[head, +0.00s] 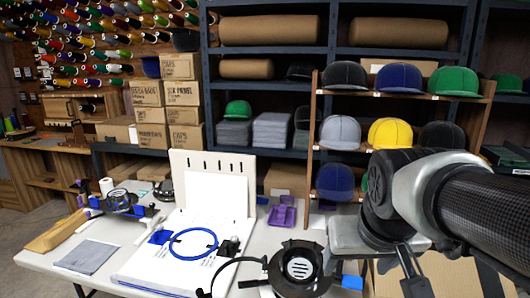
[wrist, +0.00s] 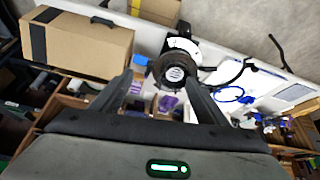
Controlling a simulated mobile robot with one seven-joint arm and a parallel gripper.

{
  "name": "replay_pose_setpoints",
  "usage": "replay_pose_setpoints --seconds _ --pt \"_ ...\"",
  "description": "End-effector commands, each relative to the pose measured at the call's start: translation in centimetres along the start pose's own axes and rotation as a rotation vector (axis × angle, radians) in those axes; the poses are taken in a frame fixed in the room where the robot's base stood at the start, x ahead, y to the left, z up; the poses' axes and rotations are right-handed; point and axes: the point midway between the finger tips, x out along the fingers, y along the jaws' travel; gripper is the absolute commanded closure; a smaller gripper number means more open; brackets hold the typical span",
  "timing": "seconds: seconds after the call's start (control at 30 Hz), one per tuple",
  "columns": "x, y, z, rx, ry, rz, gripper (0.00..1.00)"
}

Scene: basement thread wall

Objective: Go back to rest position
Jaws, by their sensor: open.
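My gripper (wrist: 165,88) is open, with its two fingers spread wide in the wrist view. Nothing is held between them. A black round hoop device (wrist: 176,70) shows beyond the fingertips, apart from them. In the head view my arm reaches in from the right, and part of my gripper (head: 410,272) shows at the lower right, in front of the table's right side. The same black round device (head: 299,268) stands on the white table (head: 40,258) to the left of my gripper.
A white board with a blue hoop (head: 193,243) lies mid-table. A purple tray (head: 282,215) sits behind the black device. A cap rack (head: 398,98) stands close behind my arm. A cardboard box (wrist: 75,42) is near my left finger in the wrist view.

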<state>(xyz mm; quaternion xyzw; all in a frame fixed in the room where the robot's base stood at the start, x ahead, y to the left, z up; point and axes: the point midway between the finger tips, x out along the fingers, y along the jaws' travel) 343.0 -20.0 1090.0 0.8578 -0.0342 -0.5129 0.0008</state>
Motion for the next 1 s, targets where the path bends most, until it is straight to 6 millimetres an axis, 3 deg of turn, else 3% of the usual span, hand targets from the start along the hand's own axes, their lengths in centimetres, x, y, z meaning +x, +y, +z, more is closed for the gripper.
replay_pose_setpoints --seconds 0.3,0.83,1.0 --pt "-3.3 -1.6 7.1 -0.037 0.003 -0.063 0.32" --pt "-15.9 -1.0 -0.1 -0.034 -0.001 -0.060 0.32" --pt "-18.1 -0.9 -1.3 -0.034 -0.002 -0.060 0.32"
